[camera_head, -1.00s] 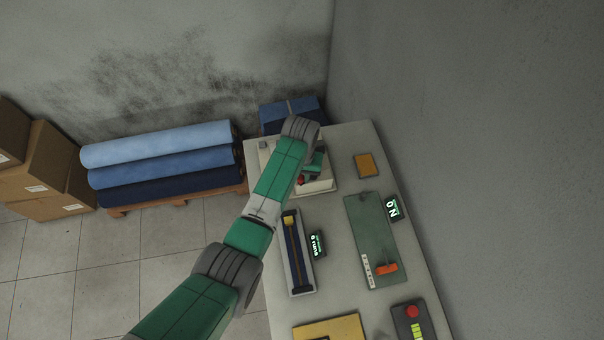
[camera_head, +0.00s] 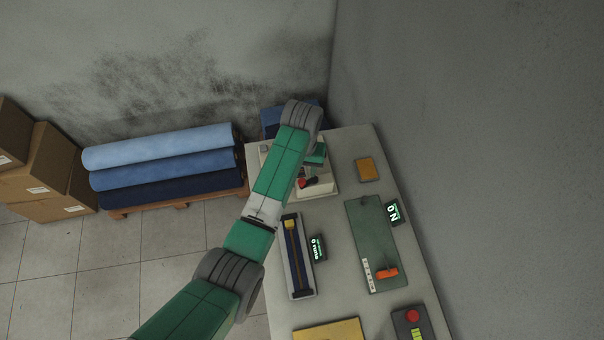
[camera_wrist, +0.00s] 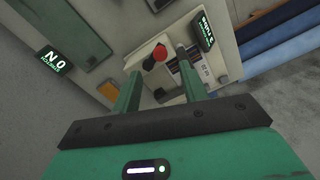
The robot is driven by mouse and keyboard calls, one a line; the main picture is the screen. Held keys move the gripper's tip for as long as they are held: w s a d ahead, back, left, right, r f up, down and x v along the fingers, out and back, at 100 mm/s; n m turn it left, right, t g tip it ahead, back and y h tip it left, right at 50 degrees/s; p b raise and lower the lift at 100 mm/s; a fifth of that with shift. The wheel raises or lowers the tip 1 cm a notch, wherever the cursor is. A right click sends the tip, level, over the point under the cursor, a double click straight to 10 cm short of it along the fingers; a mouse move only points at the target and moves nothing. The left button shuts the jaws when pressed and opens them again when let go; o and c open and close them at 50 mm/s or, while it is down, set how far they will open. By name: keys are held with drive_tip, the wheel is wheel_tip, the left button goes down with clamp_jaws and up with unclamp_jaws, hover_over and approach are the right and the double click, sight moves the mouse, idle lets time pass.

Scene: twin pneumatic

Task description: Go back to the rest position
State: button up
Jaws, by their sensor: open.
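My gripper (camera_wrist: 160,92) is open in the wrist view, its two green fingers spread apart with nothing between the tips. Beyond the fingers is a pale device with a red knob (camera_wrist: 160,52) and a small lit display (camera_wrist: 204,32). In the head view my green arm reaches to the far end of the table (camera_head: 345,225). My gripper there (camera_head: 306,181) is mostly hidden behind the wrist, over or near the pale device (camera_head: 325,185) with its red knob. I cannot tell whether it touches the device.
A green panel (camera_head: 366,240) with an orange handle (camera_head: 386,273), a slim rail unit (camera_head: 299,262) and a red-button box (camera_head: 412,316) stand on the table. A grey wall (camera_head: 500,150) runs along the right. Fabric rolls (camera_head: 165,165) and boxes (camera_head: 45,170) stand on the left.

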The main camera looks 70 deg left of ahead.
drive_tip(key=shift+r, duration=0.75)
